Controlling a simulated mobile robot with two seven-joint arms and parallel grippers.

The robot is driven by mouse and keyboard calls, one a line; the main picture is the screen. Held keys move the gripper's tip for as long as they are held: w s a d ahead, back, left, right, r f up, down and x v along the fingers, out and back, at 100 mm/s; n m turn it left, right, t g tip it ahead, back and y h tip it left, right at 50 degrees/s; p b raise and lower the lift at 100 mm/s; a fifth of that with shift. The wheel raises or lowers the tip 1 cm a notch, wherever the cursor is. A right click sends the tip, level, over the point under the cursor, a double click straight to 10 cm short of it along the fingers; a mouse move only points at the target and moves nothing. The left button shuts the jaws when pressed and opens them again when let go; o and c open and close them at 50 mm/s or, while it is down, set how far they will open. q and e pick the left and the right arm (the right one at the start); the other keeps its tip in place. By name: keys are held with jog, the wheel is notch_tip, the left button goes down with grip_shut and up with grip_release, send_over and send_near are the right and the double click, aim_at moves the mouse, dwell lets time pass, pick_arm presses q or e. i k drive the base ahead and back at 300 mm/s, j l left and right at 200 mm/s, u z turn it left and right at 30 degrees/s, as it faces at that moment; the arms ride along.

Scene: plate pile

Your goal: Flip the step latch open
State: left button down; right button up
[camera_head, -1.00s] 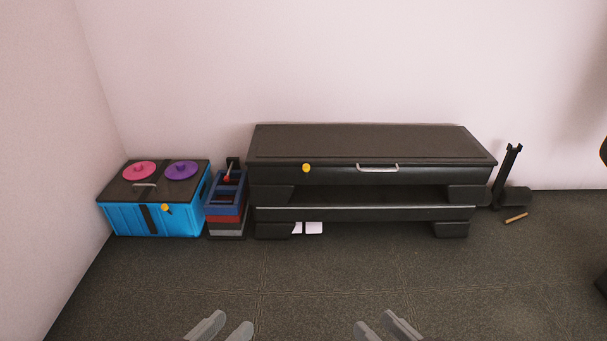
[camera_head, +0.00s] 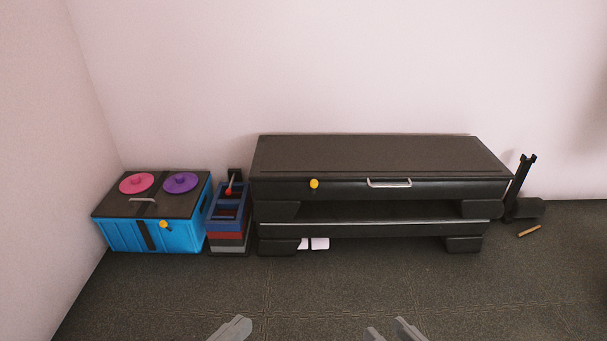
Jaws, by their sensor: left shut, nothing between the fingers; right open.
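The black step (camera_head: 380,157) stands against the back wall, one bench on top of a lower one. The latch, with a round yellow knob (camera_head: 314,184), is on the front face of the upper step, left of a silver handle (camera_head: 389,183). My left gripper (camera_head: 232,328) is shut and empty at the bottom edge, well short of the step. My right gripper (camera_head: 390,330) is open and empty at the bottom edge, also apart from the step. Only the fingertips of both show.
Left of the step are a blue and grey crate stack (camera_head: 229,229) with a red-knobbed lever and a blue box (camera_head: 178,236) with pink and purple discs on its lid. A black stand (camera_head: 521,187) and a small wooden stick (camera_head: 529,231) lie right. The floor ahead is clear.

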aim_at(314, 183)
jog(key=i+j+z, duration=0.45)
jog(key=i+j, duration=0.6)
jog(key=i+l, duration=0.15)
jog(key=l, duration=0.15)
jog(key=i+l, duration=0.15)
jog(key=l, duration=0.1)
